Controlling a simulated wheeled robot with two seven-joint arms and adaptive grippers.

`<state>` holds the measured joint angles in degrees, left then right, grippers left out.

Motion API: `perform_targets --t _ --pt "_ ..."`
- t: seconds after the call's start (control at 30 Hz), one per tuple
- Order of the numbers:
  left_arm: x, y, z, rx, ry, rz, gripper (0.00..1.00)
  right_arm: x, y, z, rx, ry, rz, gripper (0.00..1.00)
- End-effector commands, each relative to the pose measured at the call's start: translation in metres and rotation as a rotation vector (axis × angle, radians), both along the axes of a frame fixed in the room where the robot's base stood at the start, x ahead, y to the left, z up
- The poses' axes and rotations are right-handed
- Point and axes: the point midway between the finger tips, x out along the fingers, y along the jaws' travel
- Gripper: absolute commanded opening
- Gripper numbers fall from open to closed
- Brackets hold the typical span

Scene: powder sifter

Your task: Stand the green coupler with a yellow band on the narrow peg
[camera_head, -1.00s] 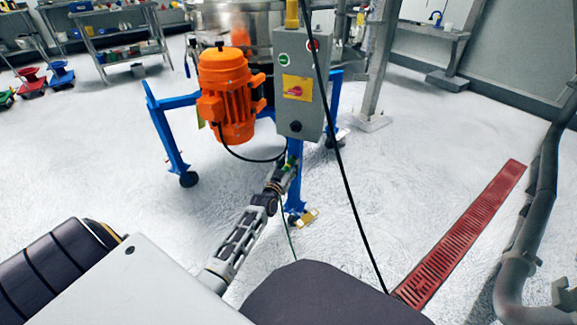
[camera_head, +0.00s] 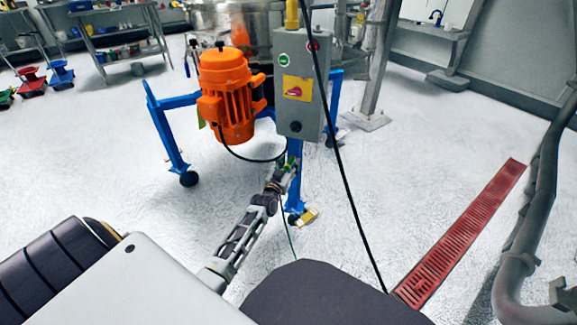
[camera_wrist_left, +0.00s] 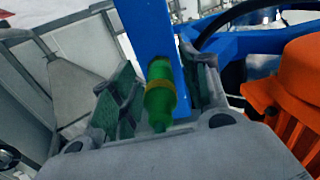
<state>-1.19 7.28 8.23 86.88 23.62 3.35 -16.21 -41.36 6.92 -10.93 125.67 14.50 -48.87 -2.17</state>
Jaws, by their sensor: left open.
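The green coupler with a yellow band (camera_wrist_left: 160,98) shows in the left wrist view, between the two fingers of my left gripper (camera_wrist_left: 163,82). The fingers stand apart on either side of it, with a gap visible at least on the left. A blue post (camera_wrist_left: 150,35) rises just behind it. In the head view my left gripper (camera_head: 284,175) is small, beside the blue leg below the grey control box. A small green patch shows there, too small to make out. I cannot make out the narrow peg or how the coupler is seated. My right gripper is not in view.
An orange motor (camera_head: 229,95) and a grey control box (camera_head: 301,85) are close above the gripper. A black cable (camera_head: 345,180) hangs down past it. A small yellow object (camera_head: 308,216) is by the leg's foot. Open floor lies right, before a red drain grate (camera_head: 462,232).

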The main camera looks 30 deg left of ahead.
Motion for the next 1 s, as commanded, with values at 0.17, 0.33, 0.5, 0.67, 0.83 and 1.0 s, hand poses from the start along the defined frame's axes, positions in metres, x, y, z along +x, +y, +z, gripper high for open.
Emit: perform_targets --t 0.17,0.33,0.5,0.67,0.83,1.0 --pt "0.0001 0.0 0.0012 0.0 -0.001 0.0 0.46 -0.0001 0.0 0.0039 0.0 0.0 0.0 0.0" --pt "0.0001 0.0 0.0009 0.0 -0.001 0.0 0.46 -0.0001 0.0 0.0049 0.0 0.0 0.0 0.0" --pt "0.0001 0.0 0.0006 0.0 -0.001 0.0 0.46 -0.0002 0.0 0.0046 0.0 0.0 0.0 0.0" --pt "0.0001 0.0 0.0005 0.0 -0.001 0.0 0.32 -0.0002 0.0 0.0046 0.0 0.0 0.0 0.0" --pt "0.0001 0.0001 0.0004 0.0 -0.001 0.0 0.1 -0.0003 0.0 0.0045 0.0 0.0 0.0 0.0" --pt "0.0001 -0.0001 0.0004 0.0 -0.001 0.0 0.0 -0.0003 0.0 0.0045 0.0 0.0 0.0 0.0"
